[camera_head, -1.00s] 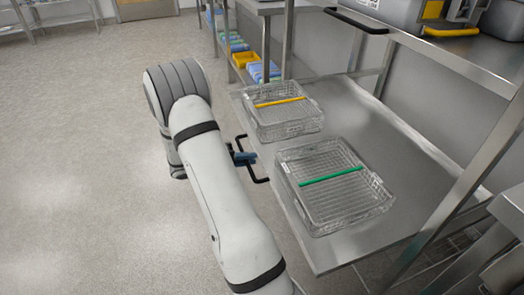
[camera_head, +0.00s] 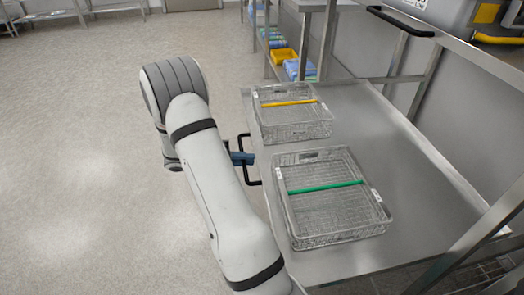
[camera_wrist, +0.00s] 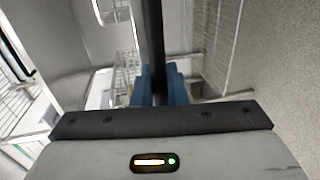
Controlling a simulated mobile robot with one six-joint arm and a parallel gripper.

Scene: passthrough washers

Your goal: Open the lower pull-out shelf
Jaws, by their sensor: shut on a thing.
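The lower pull-out shelf (camera_head: 415,175) is a flat metal sheet that stands well out from the frame in the head view. Its black handle (camera_head: 252,182) is on its left edge. My gripper (camera_head: 242,158) has blue fingers and is at this handle. In the wrist view the blue fingers (camera_wrist: 161,88) are closed on both sides of the dark handle bar (camera_wrist: 153,40). Two wire baskets lie on the shelf: one with a yellow bar (camera_head: 290,103) and one with a green bar (camera_head: 325,187).
The upper shelf's black handle (camera_head: 401,22) is at the upper right, with grey equipment (camera_head: 440,12) above. A metal rack with blue packs and a yellow bin (camera_head: 284,56) stands behind. The floor (camera_head: 80,190) at the left is clear.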

